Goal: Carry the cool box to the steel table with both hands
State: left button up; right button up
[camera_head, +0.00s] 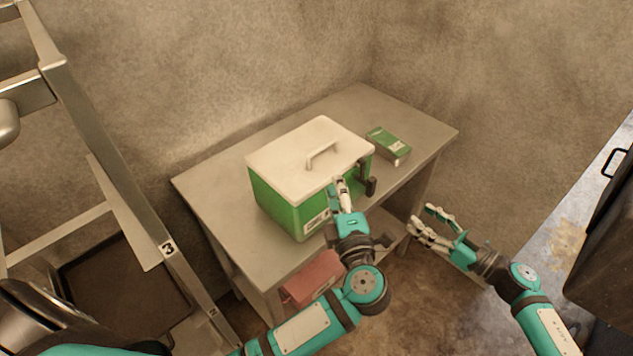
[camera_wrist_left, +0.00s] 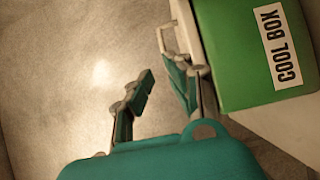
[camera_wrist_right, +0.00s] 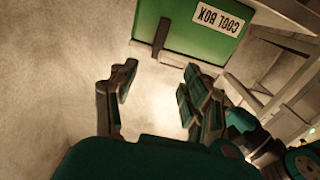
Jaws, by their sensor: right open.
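The cool box (camera_head: 285,208), green with a white lid (camera_head: 290,160) and a lid handle, stands upright on a grey table (camera_head: 225,212). Its label shows in the left wrist view (camera_wrist_left: 238,60); it also shows in the right wrist view (camera_wrist_right: 180,35), with a dark side handle (camera_wrist_right: 161,35). My left gripper (camera_head: 340,184) is in front of the box's right part; its fingers are apart with nothing between them. Whether it touches the box I cannot tell. My right gripper (camera_head: 424,226) is open and empty, right of the table and apart from the box.
A small green carton (camera_head: 389,145) lies right of the box. A reddish object (camera_head: 312,278) sits under the table. A metal rack (camera_head: 120,190) stands at the left. At the right is a grey metal surface (camera_head: 560,240) beside a dark case (camera_head: 612,250). Walls close the back.

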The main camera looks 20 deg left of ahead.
aim_at(327, 146)
pick_arm(q)
jog(key=x, duration=1.4)
jog(key=shift+w+f, duration=0.15)
jog(key=shift+w, duration=0.1)
pick_arm(e)
jog(key=x, duration=1.4)
jog(key=shift+w+f, duration=0.15)
jog(key=shift+w, duration=0.05)
pick_arm(q)
jog(key=shift+d, duration=0.1)
pick_arm(e)
jog(key=shift+d, duration=0.1)
pick_arm(q)
grip_shut()
pick_arm(e)
jog(key=c, duration=0.4)
grip_shut()
